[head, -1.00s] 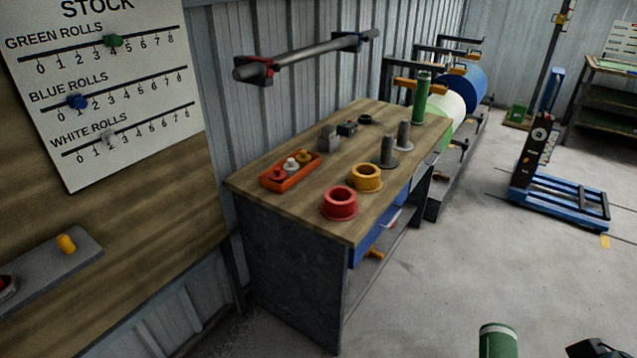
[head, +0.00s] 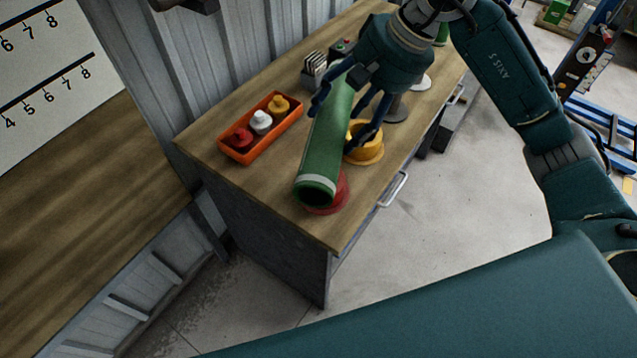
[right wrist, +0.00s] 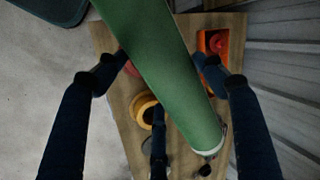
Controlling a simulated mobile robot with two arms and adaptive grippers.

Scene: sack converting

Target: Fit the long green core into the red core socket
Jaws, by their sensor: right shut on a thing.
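The long green core (head: 325,155) is held tilted by my right gripper (head: 346,112), which is shut on it near its upper part. The core's open, white-banded lower end points toward the camera, in front of the red core socket (head: 342,190). The socket stands on the bench near its front corner and is partly hidden by the core; I cannot tell the gap between them. In the right wrist view, the green core (right wrist: 160,65) crosses between the fingers and hides most of the red socket (right wrist: 131,68). My left gripper is out of view.
A yellow socket (head: 366,150) stands just behind the red one. An orange tray (head: 235,153) with red, white and yellow pieces lies to the left on the wooden bench (head: 210,135). Grey items stand farther back. A drawer handle (head: 394,190) projects at the bench front.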

